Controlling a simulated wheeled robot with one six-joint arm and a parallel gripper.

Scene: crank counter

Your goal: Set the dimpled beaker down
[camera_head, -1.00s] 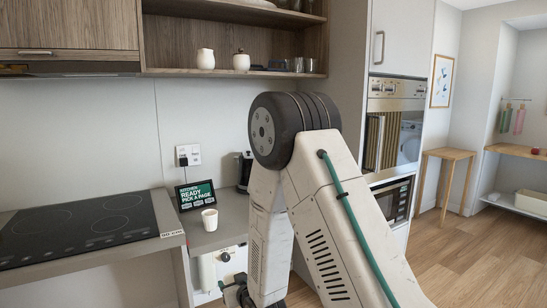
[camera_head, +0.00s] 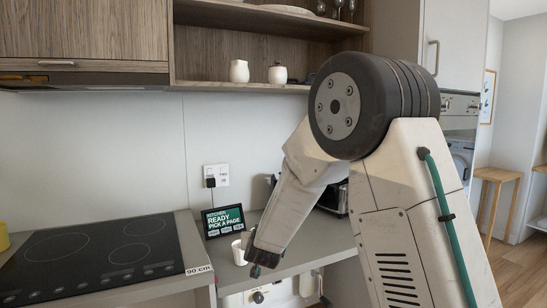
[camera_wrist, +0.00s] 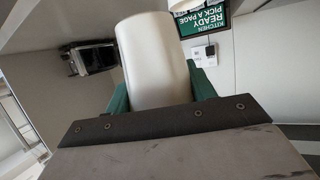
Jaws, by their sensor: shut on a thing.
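My gripper's green fingers (camera_wrist: 160,92) are shut on a white, round beaker in the wrist view. The beaker (camera_wrist: 152,55) fills the middle of that view; no dimples can be made out on it. A white cup (camera_head: 238,252) stands on the counter (camera_head: 290,262) just left of my gripper, partly covered by the arm. Part of a white cup also shows at the top of the wrist view (camera_wrist: 183,5).
A tablet (camera_head: 223,221) reading "READY PICK A PAGE" stands at the back of the counter, below a wall socket (camera_head: 216,176). A black hob (camera_head: 95,255) lies to the left. A dark appliance (camera_head: 333,198) stands behind my arm. Open shelves (camera_head: 240,88) hang above.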

